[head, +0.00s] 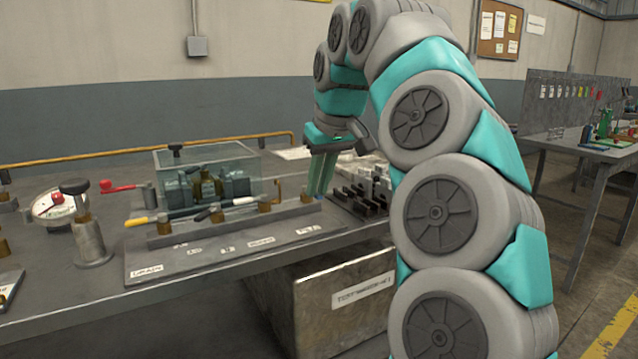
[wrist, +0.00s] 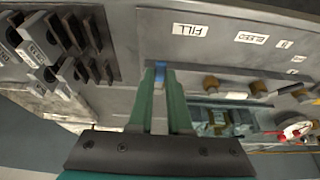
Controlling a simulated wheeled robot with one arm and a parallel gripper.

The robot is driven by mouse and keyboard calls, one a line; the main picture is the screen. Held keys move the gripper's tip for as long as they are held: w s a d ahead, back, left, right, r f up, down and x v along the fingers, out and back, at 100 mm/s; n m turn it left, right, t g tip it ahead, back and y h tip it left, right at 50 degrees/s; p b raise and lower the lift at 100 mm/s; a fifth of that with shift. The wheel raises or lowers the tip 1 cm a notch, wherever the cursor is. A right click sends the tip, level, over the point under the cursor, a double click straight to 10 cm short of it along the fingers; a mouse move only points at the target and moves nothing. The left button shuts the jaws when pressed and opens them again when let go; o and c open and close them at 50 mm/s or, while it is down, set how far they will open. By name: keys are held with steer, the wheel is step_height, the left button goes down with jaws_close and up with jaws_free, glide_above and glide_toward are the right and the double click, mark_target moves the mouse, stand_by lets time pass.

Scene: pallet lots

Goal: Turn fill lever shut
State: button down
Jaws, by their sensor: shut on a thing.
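The fill lever's blue handle (wrist: 159,76) shows between my fingertips in the wrist view, beside the FILL label (wrist: 190,29). My gripper (wrist: 160,84) is shut on this handle. In the head view my gripper (head: 319,188) points down at the right end of the valve plate, and its fingers hide the handle. A brass valve body (head: 306,195) shows just left of the fingers. How far the lever is turned is hard to tell.
Left along the valve plate (head: 190,262) are levers with white (head: 245,200), black (head: 207,213) and yellow (head: 140,221) handles. A glass tank (head: 210,175) stands behind them. A rack of dark blocks (head: 358,200) lies close right of my gripper. A red-handled lever (head: 118,187) is farther left.

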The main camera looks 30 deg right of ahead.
steer(key=shift+f, duration=0.1)
steer(key=m+b, duration=0.1)
steer(key=a+m+h+b, duration=0.1)
steer(key=shift+f+m, duration=0.2)
steer(key=shift+m, duration=0.1)
steer(key=m, duration=0.1)
steer(key=a+m+h+b, duration=0.1)
steer(key=m, duration=0.1)
steer(key=shift+w+a+r+m+g, duration=0.2)
steer(key=shift+w+a+m+g, duration=0.1)
steer(key=shift+w+a+g, duration=0.1)
steer(key=m, duration=0.1)
steer(key=m+h+p, duration=0.1)
steer(key=w+a+m+g+p, duration=0.1)
steer(key=m, duration=0.1)
steer(key=shift+a+r+h, duration=0.1)
steer(key=shift+r+h, duration=0.15)
steer(key=shift+h, duration=0.05)
steer(key=shift+w+a+f+m+g+h+p, duration=0.1)
steer(key=shift+w+a+m+g+h+p, duration=0.15)
steer(key=shift+m+p, duration=0.5)
steer(key=shift+w+a+m+g+h+p, duration=0.15)
steer(key=shift+w+m+p, duration=0.2)
steer(key=shift+m+p, duration=0.35)
steer(key=c, duration=0.8)
jaws_free()
steer(key=shift+c, duration=0.2)
steer(key=shift+s, duration=0.1)
